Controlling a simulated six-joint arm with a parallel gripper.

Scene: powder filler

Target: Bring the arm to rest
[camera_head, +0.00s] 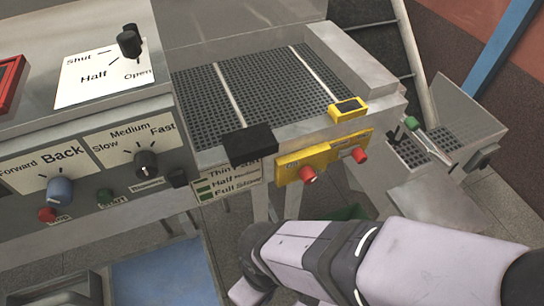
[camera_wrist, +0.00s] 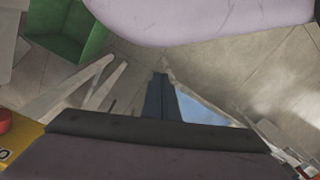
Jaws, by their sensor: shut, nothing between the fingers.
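My gripper (camera_wrist: 160,98) shows in the wrist view as dark fingers closed together, with nothing between them. It points over the grey floor. In the head view my pale arm reaches in from the lower right, below the front of the powder filler machine (camera_head: 226,178). The gripper itself cannot be made out there. The arm is in front of the lower part of the machine and hides some of the floor.
The filler has a black mesh bed (camera_head: 255,95), a yellow panel (camera_head: 325,157) with red buttons, and a blue knob (camera_head: 60,189). A metal bin (camera_head: 465,115) stands at right. A green container (camera_wrist: 68,35) shows in the wrist view. A blue surface (camera_head: 165,275) lies lower left.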

